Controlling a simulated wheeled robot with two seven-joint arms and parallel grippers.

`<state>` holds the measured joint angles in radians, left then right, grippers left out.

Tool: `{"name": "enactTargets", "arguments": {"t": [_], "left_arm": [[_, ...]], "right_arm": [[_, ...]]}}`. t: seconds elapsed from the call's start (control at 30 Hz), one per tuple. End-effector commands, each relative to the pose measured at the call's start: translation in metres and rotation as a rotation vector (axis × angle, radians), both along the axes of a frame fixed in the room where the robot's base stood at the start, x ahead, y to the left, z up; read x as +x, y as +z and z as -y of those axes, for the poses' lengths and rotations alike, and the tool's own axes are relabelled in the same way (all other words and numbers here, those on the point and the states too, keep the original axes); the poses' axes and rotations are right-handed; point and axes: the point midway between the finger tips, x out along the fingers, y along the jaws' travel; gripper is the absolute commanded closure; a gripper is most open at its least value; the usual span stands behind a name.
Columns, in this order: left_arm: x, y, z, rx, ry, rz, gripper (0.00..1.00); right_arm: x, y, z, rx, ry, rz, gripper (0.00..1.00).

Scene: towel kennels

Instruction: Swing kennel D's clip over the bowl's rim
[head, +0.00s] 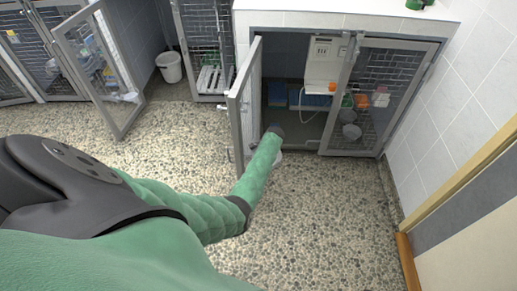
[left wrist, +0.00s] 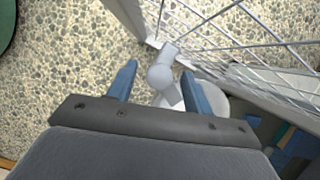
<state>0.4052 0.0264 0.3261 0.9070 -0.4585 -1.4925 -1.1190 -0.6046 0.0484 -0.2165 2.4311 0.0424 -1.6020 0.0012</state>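My left gripper (left wrist: 160,82) is open in the left wrist view, with its blue fingers on either side of a pale grey clip (left wrist: 161,74). Gaps show between the clip and both fingers. The clip reaches to the barred kennel door (left wrist: 232,52). A white bowl (left wrist: 214,98) lies partly hidden behind the right finger. I cannot tell whether the clip touches its rim. In the head view my arm ends by the open kennel door (head: 237,108), and the gripper is hidden. A white piece, probably the bowl (head: 277,163), shows beside my arm. My right gripper is not in view.
The open kennel holds blue boxes (head: 312,100) and a white panel (head: 324,68). Its right door (head: 385,82) is shut, with grey bowls (head: 351,131) behind it. Another open door (head: 100,70) and a white bin (head: 170,67) stand at left. The pebbled floor (head: 310,220) in front is clear.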

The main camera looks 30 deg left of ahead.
Motion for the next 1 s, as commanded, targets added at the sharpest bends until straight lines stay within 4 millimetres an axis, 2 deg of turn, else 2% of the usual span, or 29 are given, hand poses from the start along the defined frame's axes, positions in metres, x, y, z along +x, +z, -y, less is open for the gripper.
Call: {"name": "enactTargets", "arguments": {"t": [0.33, 0.7, 0.83, 1.0], "left_arm": [[0.002, 0.005, 0.002, -0.001, 0.0, 0.001, 0.5], [0.016, 0.053, 0.016, 0.0, -0.001, 0.002, 0.5], [0.019, 0.065, 0.02, 0.001, 0.0, 0.001, 0.5], [0.021, 0.071, 0.022, 0.0, -0.001, 0.0, 0.5]], "right_arm": [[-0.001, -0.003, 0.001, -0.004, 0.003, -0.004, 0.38], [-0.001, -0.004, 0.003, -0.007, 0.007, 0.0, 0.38], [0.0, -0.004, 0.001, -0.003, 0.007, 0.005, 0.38], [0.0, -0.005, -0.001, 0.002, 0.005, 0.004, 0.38]]}}
